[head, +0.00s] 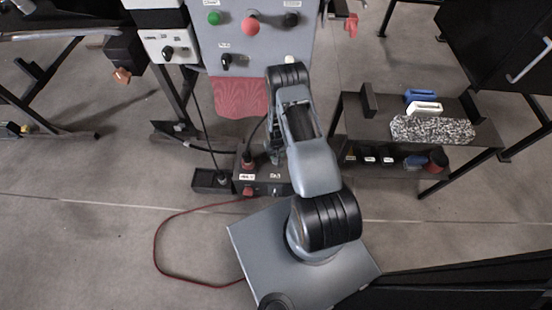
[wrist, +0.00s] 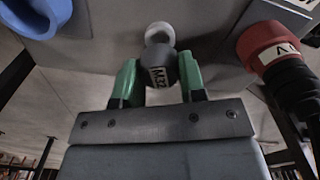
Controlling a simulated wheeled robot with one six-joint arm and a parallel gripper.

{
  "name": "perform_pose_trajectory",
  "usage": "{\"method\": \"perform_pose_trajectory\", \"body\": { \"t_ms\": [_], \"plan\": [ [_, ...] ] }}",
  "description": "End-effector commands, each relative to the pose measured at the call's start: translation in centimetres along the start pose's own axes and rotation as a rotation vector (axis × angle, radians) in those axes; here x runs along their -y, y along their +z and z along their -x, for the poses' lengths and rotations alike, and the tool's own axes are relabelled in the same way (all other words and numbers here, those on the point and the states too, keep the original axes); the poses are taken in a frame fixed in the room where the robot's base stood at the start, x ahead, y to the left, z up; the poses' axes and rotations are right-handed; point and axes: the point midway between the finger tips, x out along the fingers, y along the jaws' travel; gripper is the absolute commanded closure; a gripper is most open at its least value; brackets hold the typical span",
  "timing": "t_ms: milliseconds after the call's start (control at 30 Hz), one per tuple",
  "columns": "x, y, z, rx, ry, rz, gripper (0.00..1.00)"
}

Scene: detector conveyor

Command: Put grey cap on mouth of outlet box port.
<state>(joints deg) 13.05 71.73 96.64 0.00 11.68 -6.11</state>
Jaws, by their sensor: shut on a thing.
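In the wrist view, my gripper (wrist: 157,82) has green fingers shut on the sides of a dark grey cap (wrist: 160,72) marked M32. A light grey round port mouth (wrist: 160,33) shows just beyond the cap, on a grey box face (wrist: 215,45). The cap overlaps the lower part of the mouth in the picture; I cannot tell whether they touch. In the head view, a dark low box with labels (head: 265,180) stands on the floor beside my arm; it looks like the outlet box. My gripper and the cap are hidden there behind my arm.
A red connector with a black cable (wrist: 268,50) is close on the right in the wrist view, and a blue part (wrist: 37,15) is at upper left. A control panel (head: 255,40) stands behind, a low shelf (head: 475,125) to the right. A red cable (head: 157,240) crosses open floor.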

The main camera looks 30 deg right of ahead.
Motion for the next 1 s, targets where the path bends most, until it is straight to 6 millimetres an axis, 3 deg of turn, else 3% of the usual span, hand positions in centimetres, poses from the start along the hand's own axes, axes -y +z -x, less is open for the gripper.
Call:
{"method": "perform_pose_trajectory", "body": {
  "t_ms": [167, 400, 833, 867, 1000],
  "plan": [
    [-0.1, -0.5, -0.7, -0.001, 0.0, 0.0, 0.89],
    [-0.1, -0.6, -3.7, 0.0, 0.0, 0.0, 0.89],
    [-0.1, -0.6, -4.2, -0.001, 0.0, 0.0, 0.89],
    [-0.1, -0.6, -4.1, -0.001, 0.0, 0.0, 0.61],
    [-0.1, -0.6, -4.0, -0.001, 0.0, 0.0, 0.47]
  ]
}}
